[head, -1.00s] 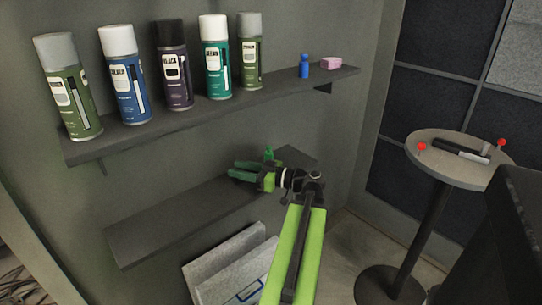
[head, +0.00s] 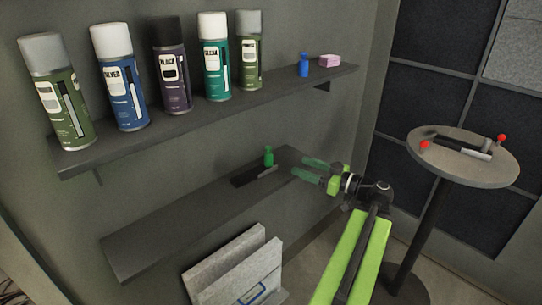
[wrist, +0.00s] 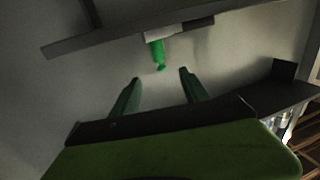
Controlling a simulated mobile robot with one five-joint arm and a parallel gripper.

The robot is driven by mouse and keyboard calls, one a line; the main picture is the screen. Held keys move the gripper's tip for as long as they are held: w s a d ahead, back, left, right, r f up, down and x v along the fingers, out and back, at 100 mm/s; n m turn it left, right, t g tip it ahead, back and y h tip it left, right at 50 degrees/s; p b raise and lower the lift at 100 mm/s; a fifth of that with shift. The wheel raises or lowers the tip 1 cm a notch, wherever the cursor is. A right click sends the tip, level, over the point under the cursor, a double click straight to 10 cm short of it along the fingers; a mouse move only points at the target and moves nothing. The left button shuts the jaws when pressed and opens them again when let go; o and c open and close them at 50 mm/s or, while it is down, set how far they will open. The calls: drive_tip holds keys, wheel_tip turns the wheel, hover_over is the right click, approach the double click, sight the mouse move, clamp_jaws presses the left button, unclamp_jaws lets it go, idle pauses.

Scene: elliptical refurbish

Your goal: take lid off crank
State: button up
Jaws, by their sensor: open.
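A dark flat bar (head: 246,177) with a grey piece at its right end lies on the lower shelf, with a small green bottle-shaped piece (head: 268,157) upright at its back. This looks like the crank, but I cannot tell which part is the lid. My gripper (head: 301,167) is open and empty, just right of the bar and apart from it, over the shelf's right end. In the wrist view, the green piece (wrist: 158,54) and the grey-and-black bar (wrist: 185,30) show upside down, beyond and between the spread fingertips (wrist: 160,74).
The upper shelf (head: 200,117) holds several spray cans, a small blue bottle (head: 304,65) and a pink block (head: 330,61). Grey boards (head: 235,268) lean below the lower shelf (head: 150,232). A round table (head: 475,174) at right holds a black-and-grey piece with red knobs. The lower shelf's left is bare.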

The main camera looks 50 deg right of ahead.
sight(271, 155)
drive_tip(key=w, duration=0.4)
drive_tip(key=w+a, duration=0.1)
drive_tip(key=w, duration=0.3)
drive_tip(key=w+a, duration=0.1)
drive_tip(key=w, duration=0.2)
drive_tip(key=shift+w, duration=0.4)
drive_tip(key=shift+w+a+f, duration=0.1)
drive_tip(key=shift+w+a, duration=0.05)
drive_tip(key=shift+w, duration=1.2)
drive_tip(key=shift+w+a, duration=0.1)
drive_tip(key=shift+w, duration=1.25)
drive_tip(key=shift+s, duration=0.1)
clamp_jaws()
